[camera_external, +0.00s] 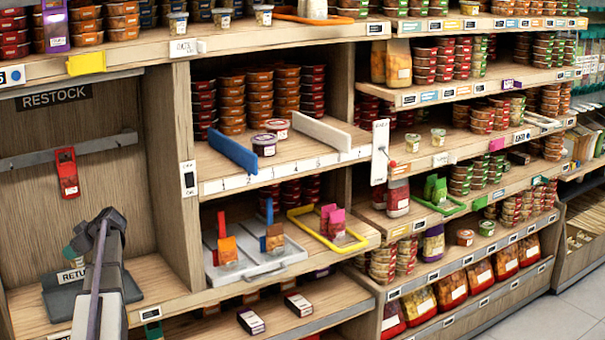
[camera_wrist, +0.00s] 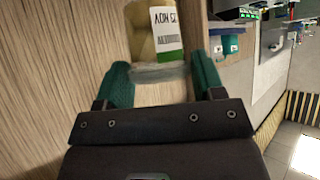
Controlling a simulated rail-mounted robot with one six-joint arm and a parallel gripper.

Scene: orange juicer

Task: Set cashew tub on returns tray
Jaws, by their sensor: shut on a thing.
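The tub (camera_wrist: 150,28), clear with beige contents and a white label reading "25 NOV" upside down, is between my gripper's teal fingers in the wrist view. My gripper (camera_wrist: 162,72) is shut on it. Whether the contents are cashews is not clear. In the external view only a bit of teal on my gripper (camera_external: 70,251) shows; my arm hides most of it and the tub. The dark returns tray (camera_external: 62,306), with a partly hidden "RETU" label, lies in the left bay. My gripper appears over or near the tray; the gap cannot be told.
A wooden divider (camera_external: 172,160) stands right of the bay. A rail (camera_external: 60,152) and a red tagged item (camera_external: 67,172) are on its back panel. Grey trays (camera_external: 285,262) with scoops lie on the neighbouring shelf. The bay floor right of the tray looks clear.

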